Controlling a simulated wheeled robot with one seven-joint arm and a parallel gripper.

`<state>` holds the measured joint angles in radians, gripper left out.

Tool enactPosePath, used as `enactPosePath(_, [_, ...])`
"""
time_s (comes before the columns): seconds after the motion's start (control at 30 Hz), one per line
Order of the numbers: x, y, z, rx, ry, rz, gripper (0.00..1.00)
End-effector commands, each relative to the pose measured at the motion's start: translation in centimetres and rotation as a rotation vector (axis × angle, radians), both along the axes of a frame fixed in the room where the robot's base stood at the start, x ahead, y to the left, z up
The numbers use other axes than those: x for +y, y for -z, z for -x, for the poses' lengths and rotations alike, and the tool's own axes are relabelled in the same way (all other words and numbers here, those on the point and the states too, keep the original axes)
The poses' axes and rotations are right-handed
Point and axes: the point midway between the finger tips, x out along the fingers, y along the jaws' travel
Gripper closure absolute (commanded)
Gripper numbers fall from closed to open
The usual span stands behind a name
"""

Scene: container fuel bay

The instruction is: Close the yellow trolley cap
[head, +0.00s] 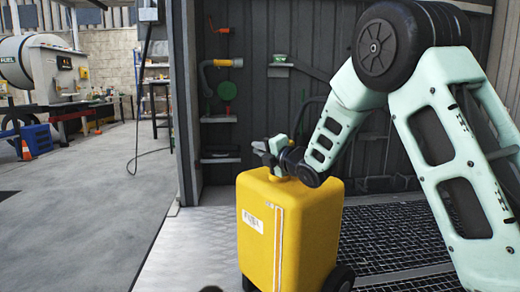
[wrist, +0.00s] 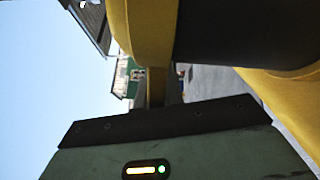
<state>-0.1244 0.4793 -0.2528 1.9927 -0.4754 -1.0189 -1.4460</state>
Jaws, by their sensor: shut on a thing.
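The yellow trolley (head: 308,235) stands upright on its wheels, with a white label on its front. My gripper (head: 268,150) is over the left part of its top, and its fingers look small and partly hidden in the head view. In the wrist view the round yellow cap (wrist: 147,30) fills the upper middle, against a dark neck (wrist: 215,30). The trolley's yellow top (wrist: 290,105) shows at the right. My gripper is shut on the cap. The far side of the cap is hidden, and I cannot tell how tightly it sits on the neck.
A dark ribbed container wall (head: 320,90) with hoses and fittings stands behind the trolley. A metal grating (head: 400,235) lies to the right. Open concrete floor (head: 90,210) stretches left, with a white tank (head: 15,62) and a blue crate (head: 36,138) far off.

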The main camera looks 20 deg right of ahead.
Motion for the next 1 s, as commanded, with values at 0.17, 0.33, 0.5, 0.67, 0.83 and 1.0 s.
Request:
enactPosePath(0.17, [-0.4, -0.1, 0.0, -0.002, 0.009, 0.0, 0.69])
enactPosePath(0.33, [-0.3, 0.0, 0.0, -0.001, 0.005, 0.001, 0.69])
enactPosePath(0.5, [-0.4, -0.1, 0.5, 0.001, 0.004, 0.001, 0.69])
enactPosePath(0.67, [-1.1, -0.4, 2.9, 0.002, 0.006, -0.001, 0.69])
enactPosePath(0.83, [-2.4, -0.3, 6.7, 0.002, 0.007, 0.0, 0.69])
enactPosePath(1.0, [-3.6, -0.1, 10.5, 0.003, 0.008, 0.0, 0.69])
